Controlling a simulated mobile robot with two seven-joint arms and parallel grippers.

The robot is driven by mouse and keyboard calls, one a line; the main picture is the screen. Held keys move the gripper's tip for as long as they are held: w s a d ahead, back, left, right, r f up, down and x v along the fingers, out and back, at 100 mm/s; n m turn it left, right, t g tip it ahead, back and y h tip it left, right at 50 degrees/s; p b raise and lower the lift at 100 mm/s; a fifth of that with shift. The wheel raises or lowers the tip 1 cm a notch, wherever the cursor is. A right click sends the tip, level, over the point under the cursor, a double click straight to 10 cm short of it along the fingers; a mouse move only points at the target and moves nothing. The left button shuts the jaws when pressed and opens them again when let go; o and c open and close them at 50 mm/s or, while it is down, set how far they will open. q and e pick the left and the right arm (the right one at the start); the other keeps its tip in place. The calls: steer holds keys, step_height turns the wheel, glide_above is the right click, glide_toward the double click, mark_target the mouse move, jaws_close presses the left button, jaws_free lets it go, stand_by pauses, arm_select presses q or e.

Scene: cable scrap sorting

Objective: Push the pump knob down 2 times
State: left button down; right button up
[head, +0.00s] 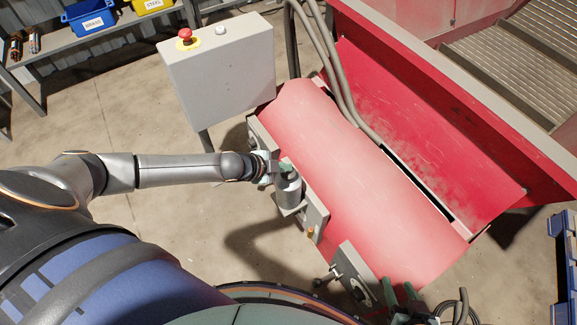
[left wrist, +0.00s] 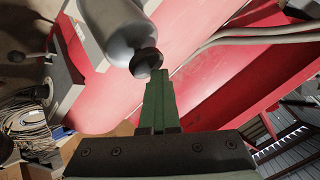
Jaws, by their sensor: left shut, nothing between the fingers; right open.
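The pump is a grey cylinder (head: 289,194) on the near side of the red machine. In the left wrist view the cylinder (left wrist: 112,25) carries a round black knob (left wrist: 145,62) on its end. My left gripper (head: 286,169) is over the pump in the head view and hides the knob there. In the left wrist view its green fingers (left wrist: 158,75) are closed together, empty, with their tips at the knob's edge; I cannot tell whether they touch it. My right gripper (head: 400,292) is open and partly in view at the bottom, near the machine's lower end.
A grey control box (head: 220,68) with a red button (head: 185,35) stands beyond my left arm. The red curved cover (head: 365,185) lies right of the pump. A lever (head: 330,273) and grey plate (head: 358,270) are below it. Hoses (head: 340,85) run behind.

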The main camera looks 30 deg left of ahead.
mark_target(288, 173)
arm_select(q)
steer(key=shift+s+a+r+p, duration=0.1)
steer(key=shift+r+p, duration=1.6)
steer(key=shift+p, duration=0.35)
arm_select(e)
steer(key=shift+r, duration=2.05)
arm_select(q)
step_height(288, 173, up, 5)
steer(key=p, duration=0.5)
arm_select(e)
step_height(288, 173, up, 5)
steer(key=shift+r, duration=0.1)
arm_select(q)
steer(key=shift+r+b, duration=1.9)
steer(key=shift+r, duration=0.1)
arm_select(e)
steer(key=shift+s+d+f, duration=0.15)
steer(key=shift+d+f, duration=0.15)
steer(key=shift+f, duration=0.65)
steer(key=shift+s+d+f, duration=0.1)
steer(key=shift+d+f, duration=0.2)
steer(key=shift+f, duration=0.6)
steer(key=shift+s+d+f, duration=0.15)
steer(key=shift+d+f, duration=0.15)
steer(key=shift+f, duration=0.65)
